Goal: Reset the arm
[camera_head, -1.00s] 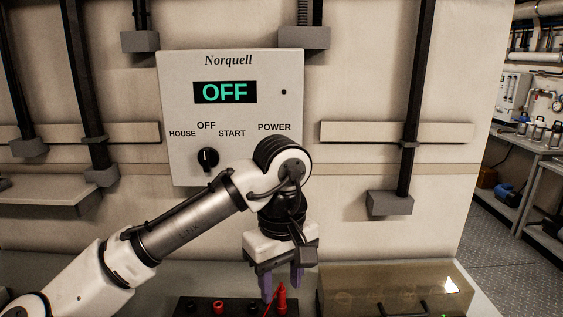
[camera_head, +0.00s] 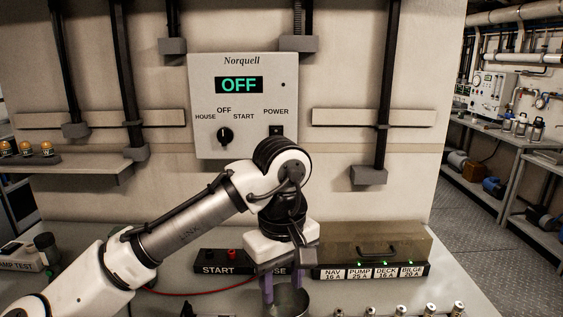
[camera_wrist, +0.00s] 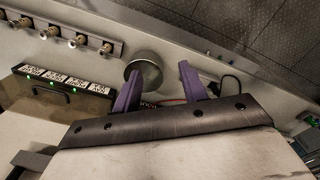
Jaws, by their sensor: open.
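My gripper (camera_head: 284,287) points down over the bench with its purple fingers apart. It is open, and I see nothing held between the fingers. In the wrist view the two fingers of my gripper (camera_wrist: 158,84) are also spread. A round metal cup (camera_wrist: 146,66) lies just beyond the fingertips there. In the head view the cup (camera_head: 291,303) is below and partly behind the fingers. My arm is bent at the elbow and reaches in from the lower left.
The Norquell panel (camera_head: 255,105) on the wall reads OFF. A START box (camera_head: 222,262) and a box with a labelled fuse strip (camera_head: 374,247) stand behind the gripper. A red cable (camera_head: 195,292) lies on the bench. A fitting rail (camera_wrist: 75,38) shows in the wrist view.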

